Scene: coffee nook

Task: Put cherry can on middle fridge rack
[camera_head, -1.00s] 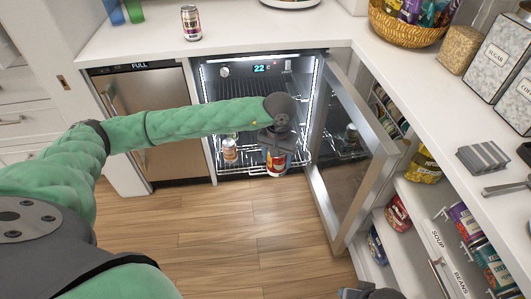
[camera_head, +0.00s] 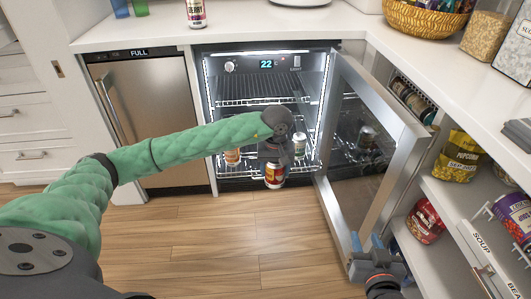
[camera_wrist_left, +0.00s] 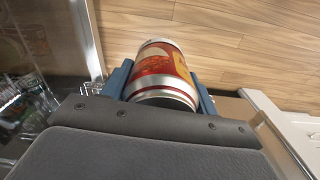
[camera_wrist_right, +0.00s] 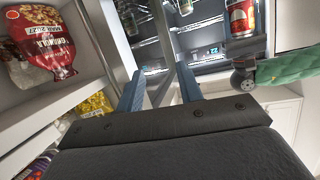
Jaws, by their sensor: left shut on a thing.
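A red and yellow can (camera_head: 275,174) is in my left gripper (camera_head: 274,160), which is shut on it, low at the front of the open fridge (camera_head: 208,100). The left wrist view shows this can (camera_wrist_left: 163,68) between both fingers; its label is unreadable. Another can (camera_head: 195,13), with a pale top and dark lower part, stands on the counter; its partly cut label ends in "ERRY". The middle rack (camera_head: 258,104) is partly hidden by my left arm. My right gripper (camera_head: 370,246) is open and empty near the fridge door's lower outer corner.
The glass fridge door (camera_head: 375,140) stands open to the right. Two other cans (camera_head: 232,156) (camera_head: 299,143) stand low in the fridge. Shelves with a popcorn bag (camera_head: 457,157) and a red bag (camera_head: 425,222) are at right. The wooden floor (camera_head: 220,230) in front is clear.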

